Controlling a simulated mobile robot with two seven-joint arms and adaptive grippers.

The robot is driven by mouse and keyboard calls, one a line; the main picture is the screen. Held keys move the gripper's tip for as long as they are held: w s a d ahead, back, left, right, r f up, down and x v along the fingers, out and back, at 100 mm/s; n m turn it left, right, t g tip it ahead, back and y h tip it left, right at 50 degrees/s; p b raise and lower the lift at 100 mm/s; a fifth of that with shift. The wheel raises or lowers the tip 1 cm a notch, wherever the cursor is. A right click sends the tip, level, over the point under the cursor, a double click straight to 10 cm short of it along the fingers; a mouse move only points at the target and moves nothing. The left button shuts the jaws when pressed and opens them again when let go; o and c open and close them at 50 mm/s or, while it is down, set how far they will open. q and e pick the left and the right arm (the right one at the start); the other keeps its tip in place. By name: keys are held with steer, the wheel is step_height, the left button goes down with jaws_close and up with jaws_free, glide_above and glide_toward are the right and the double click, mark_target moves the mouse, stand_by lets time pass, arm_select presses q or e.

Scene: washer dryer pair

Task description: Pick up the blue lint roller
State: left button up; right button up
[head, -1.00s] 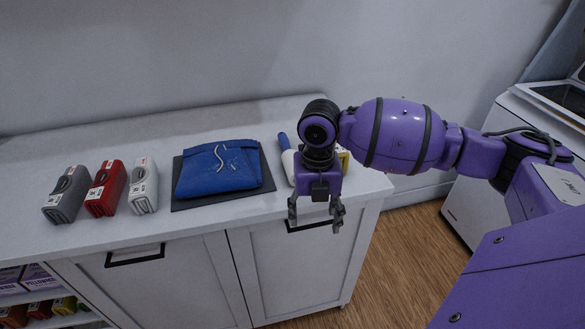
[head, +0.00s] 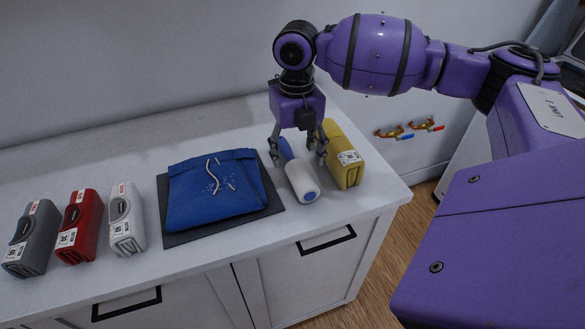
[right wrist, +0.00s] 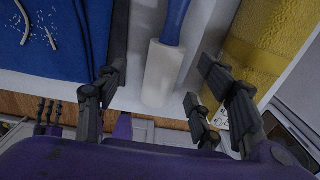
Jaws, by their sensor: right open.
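The blue lint roller (head: 299,178) lies on the white counter, with a blue handle pointing to the back and a white roll with a blue end cap toward the front. It also shows in the right wrist view (right wrist: 163,70), between the spread fingers. My right gripper (head: 299,160) is open and empty above the lint roller, its fingers on either side of it near where handle and roll meet. I cannot tell whether the fingers touch it.
A folded blue cloth (head: 212,190) on a dark mat (head: 228,231) lies left of the roller. A yellow pack (head: 341,156) stands close on the right. Grey (head: 32,238), red (head: 80,226) and white (head: 126,220) packs stand farther left. The counter (head: 375,200) ends at the right.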

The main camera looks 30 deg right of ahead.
mark_target(299, 167)
steer(key=shift+s+d+f, duration=0.1)
steer(key=shift+s+f, duration=0.4)
steer(key=shift+f, duration=0.4)
steer(key=f, duration=0.3)
steer(key=shift+w+d+f, duration=0.15)
steer(key=shift+w+f, duration=0.1)
steer(key=shift+f, duration=0.35)
steer(key=c, duration=1)
steer(key=shift+c, duration=1.2)
arm_select(q)
steer(key=shift+s+a, duration=0.1)
steer(key=shift+s, duration=0.45)
arm_select(e)
steer(key=shift+c, duration=0.4)
steer(key=shift+r, duration=0.15)
